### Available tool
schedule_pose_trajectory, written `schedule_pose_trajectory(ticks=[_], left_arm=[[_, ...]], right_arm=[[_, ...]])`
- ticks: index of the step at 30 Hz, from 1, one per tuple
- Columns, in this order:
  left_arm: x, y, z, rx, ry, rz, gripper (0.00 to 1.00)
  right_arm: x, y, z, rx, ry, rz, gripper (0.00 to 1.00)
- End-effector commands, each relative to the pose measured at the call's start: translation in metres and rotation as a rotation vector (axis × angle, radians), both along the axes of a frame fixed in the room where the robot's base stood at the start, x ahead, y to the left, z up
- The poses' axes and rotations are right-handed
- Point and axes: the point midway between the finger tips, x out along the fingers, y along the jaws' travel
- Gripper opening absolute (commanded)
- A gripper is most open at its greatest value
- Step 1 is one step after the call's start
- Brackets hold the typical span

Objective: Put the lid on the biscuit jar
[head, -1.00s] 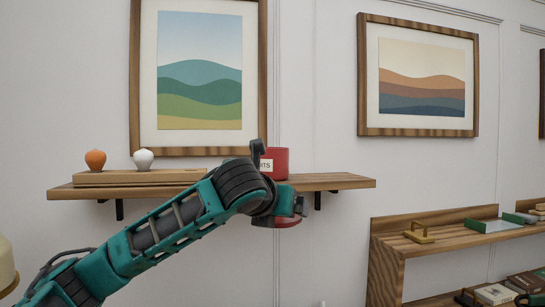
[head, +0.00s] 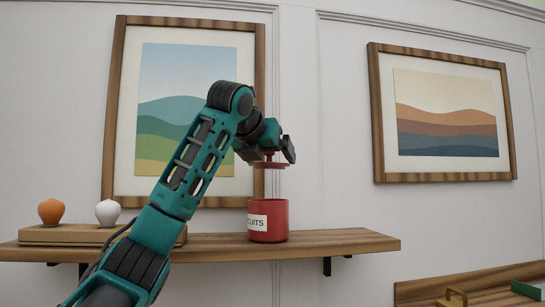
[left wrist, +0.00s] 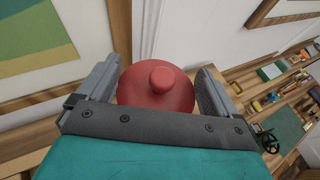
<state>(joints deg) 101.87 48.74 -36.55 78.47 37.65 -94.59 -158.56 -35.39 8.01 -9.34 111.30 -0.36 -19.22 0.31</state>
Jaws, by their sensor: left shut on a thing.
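The red biscuit jar (head: 280,222) stands upright and open-topped on the wall shelf, with a white label partly reading "CUITS". My left gripper (head: 270,150) is above the jar and shut on the red lid (head: 270,166). The lid is held roughly level over the jar's mouth, with a clear gap between them. In the left wrist view, the round lid (left wrist: 150,98) with its knob shows between the two fingers. The jar is not visible in that view. My right gripper is not in view.
The wooden shelf (head: 340,242) is bare right of the jar. Framed pictures hang behind. A lower shelf unit (head: 415,290) is at the right.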

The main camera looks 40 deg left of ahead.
Motion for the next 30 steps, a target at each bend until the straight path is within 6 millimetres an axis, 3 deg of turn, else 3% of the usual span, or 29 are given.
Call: schedule_pose_trajectory(ticks=[18, 30], left_arm=[[0.0, 0.001, -0.053, -0.001, -0.001, 0.002, 0.59], [0.0, 0.0, -0.063, -0.001, -0.002, 0.001, 0.59]], right_arm=[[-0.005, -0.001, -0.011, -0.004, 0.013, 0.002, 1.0], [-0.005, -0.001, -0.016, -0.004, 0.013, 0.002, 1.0]])
